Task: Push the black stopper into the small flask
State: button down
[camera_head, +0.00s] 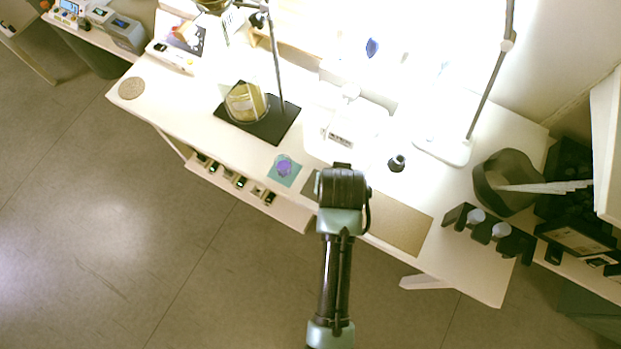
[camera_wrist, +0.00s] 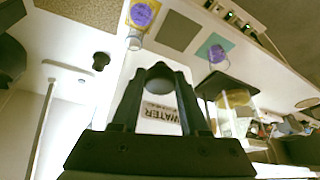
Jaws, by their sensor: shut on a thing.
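In the wrist view my gripper (camera_wrist: 160,72) is shut on the black stopper (camera_wrist: 160,80), a dark rounded piece between the fingertips. I cannot tell for certain which of the two is the task's flask. In the head view my gripper (camera_head: 342,170) hangs over the table's front part, hiding its fingertips and the stopper.
A white piece with a WATER label (camera_wrist: 163,115) lies below the fingers. A black cup-like piece (camera_head: 396,163) stands to the right. A beaker (camera_head: 245,101) stands on a black stand base (camera_head: 272,128) at left. A lamp base (camera_head: 443,150) and dark bin (camera_head: 505,180) are at right.

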jog(key=shift+m+h, duration=0.3)
jog(key=shift+m, duration=0.5)
jog(key=d+p, duration=0.1)
jog(key=d+r+p, duration=0.1)
jog(key=d, duration=0.1)
jog(key=d+r+p, duration=0.1)
jog(key=shift+d, duration=0.35)
jog(key=shift+f, duration=0.1)
jog(key=shift+p, duration=0.35)
notch_tip(320, 180, down, 6)
jog(key=b, duration=0.4)
jog(key=shift+p, duration=0.55)
dwell(0.7)
jog(key=shift+f+b, duration=1.05)
jog(key=shift+f, duration=0.35)
jog(key=shift+c, duration=1.7)
grip_release()
jog(key=shift+r, duration=0.1)
